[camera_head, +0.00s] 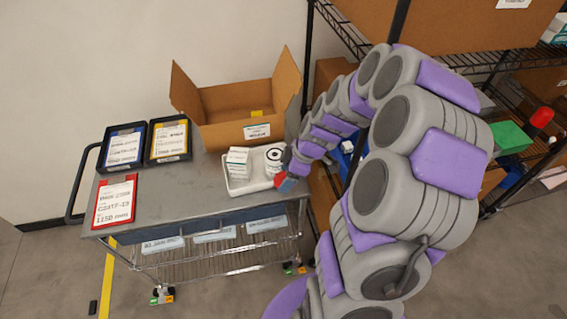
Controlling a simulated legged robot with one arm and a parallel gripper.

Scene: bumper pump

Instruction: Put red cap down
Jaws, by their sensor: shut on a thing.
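The red cap (280,181) is a small red piece at the end of my arm, by the right front corner of the white tray (236,187). My gripper (287,183) is shut on the red cap at the right edge of the cart top. The fingers are tiny in this view and partly hidden by the wrist. I cannot tell whether the cap touches the tray or the cart. The tray holds white boxes (237,162) and a white roll-like part with a dark centre (274,156).
The grey cart (160,210) also carries an open cardboard box (228,133), two black-framed cards (124,147) and a red-framed card (115,202). Its front middle is bare. A shelf with a green box (510,137) and red cylinder (542,117) stands right.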

